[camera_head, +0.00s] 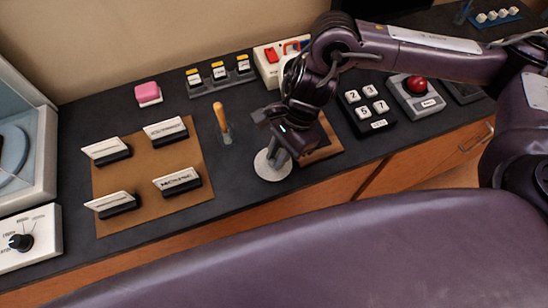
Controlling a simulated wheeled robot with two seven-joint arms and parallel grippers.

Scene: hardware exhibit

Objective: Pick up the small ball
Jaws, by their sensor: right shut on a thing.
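My right gripper (283,147) reaches down from the upper right to a light grey round base (268,172) on the dark counter. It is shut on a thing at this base. The fingers and wrist hide most of that thing, so I cannot make out its shape or whether it is the small ball. I see no loose small ball elsewhere on the counter. My left gripper is not in view.
A brown board (135,185) with several label plates lies left on the dark counter (245,180). An orange-handled tool (221,118) stands left of the gripper. A number-key box (378,122) and red-button box (428,104) sit to the right.

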